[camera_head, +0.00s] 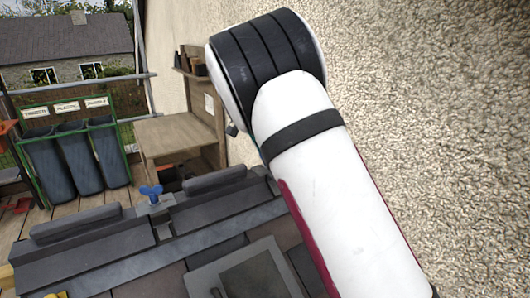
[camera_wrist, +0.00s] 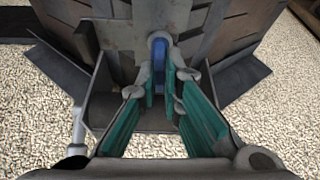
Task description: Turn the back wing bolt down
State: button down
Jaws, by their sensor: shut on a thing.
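In the wrist view, my gripper (camera_wrist: 160,92) is closed in on a narrow blue piece (camera_wrist: 160,52), which looks like a wing bolt seen along its edge. The teal-padded fingers stand on either side of it, and its lower part is hidden between them. In the head view, my white arm hides the gripper and whatever it holds. Another blue wing bolt (camera_head: 151,191) stands upright and free on the roof ridge, between two raised dark ridge pieces. I cannot tell from these views which bolt is the back one.
Dark roof tiles (camera_head: 90,262) and a grey-framed roof window (camera_head: 208,272) lie below the ridge. A rough plaster wall (camera_head: 440,100) rises close on the right. A wooden bench (camera_head: 175,133) and several dark bins (camera_head: 75,158) stand beyond the roof.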

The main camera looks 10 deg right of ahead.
jog(key=m+b, duration=0.1)
jog(key=m, duration=0.1)
jog(key=m+g+b, duration=0.1)
jog(key=shift+w+d+r+m+h+b, duration=0.1)
jog(key=shift+w+r+m+h+b, duration=0.1)
jog(key=shift+w+m+h+b, duration=0.15)
jog(key=shift+s+r+m+g+b, duration=0.1)
jog(key=shift+m+g+b, duration=0.35)
jog(key=shift+m, duration=0.4)
jog(key=c, duration=1.7)
grip_release()
jog(key=shift+s, duration=0.1)
jog(key=v, duration=1.1)
jog(key=shift+r, duration=0.4)
